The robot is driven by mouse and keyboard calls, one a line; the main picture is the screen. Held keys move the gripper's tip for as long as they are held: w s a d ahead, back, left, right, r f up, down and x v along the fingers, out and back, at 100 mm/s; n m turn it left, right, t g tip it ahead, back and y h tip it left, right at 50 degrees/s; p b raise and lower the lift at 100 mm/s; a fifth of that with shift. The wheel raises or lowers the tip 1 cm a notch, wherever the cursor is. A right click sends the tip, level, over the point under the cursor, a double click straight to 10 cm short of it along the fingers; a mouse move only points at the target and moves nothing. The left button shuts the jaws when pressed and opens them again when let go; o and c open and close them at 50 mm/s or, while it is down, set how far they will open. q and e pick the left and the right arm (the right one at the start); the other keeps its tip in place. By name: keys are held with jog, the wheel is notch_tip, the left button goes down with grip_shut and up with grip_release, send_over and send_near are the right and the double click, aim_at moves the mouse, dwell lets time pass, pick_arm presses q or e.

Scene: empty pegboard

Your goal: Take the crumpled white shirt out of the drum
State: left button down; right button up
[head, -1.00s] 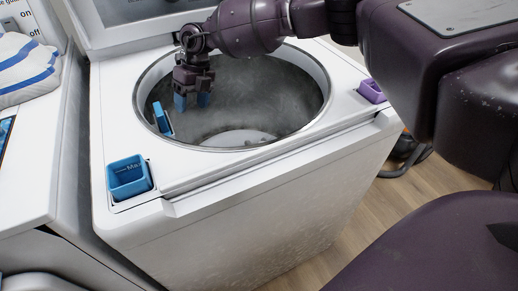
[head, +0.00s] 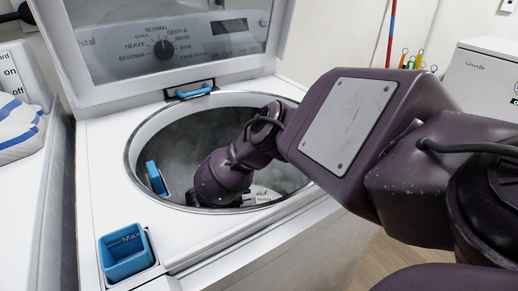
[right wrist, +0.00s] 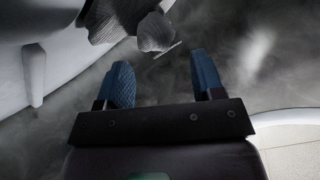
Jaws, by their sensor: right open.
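The drum (head: 192,130) is the round grey opening of the top-loading washer. My right arm reaches into it, and its wrist hides part of the drum floor. My right gripper (right wrist: 163,84) is inside, open and empty, with blue fingertips apart; the head view does not show its fingers. In the right wrist view, a grey, ribbed, crumpled-looking piece (right wrist: 155,33) lies just beyond the fingertips, apart from them. I cannot tell whether it is the white shirt. No clearly white crumpled shirt shows in the drum. My left gripper is not in view.
The washer's lid (head: 170,45) stands open behind the drum. A blue cup (head: 125,255) sits at the front left corner, and a blue clip-like part (head: 156,178) is on the drum's left wall. A white cloth with blue stripes (head: 18,128) lies on the left machine.

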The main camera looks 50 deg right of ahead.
jog(key=x, duration=0.1)
jog(key=b+x, duration=0.1)
jog(key=x, duration=0.3)
jog(key=shift+s, duration=0.35)
jog(key=shift+r, duration=0.15)
jog(key=c, duration=0.8)
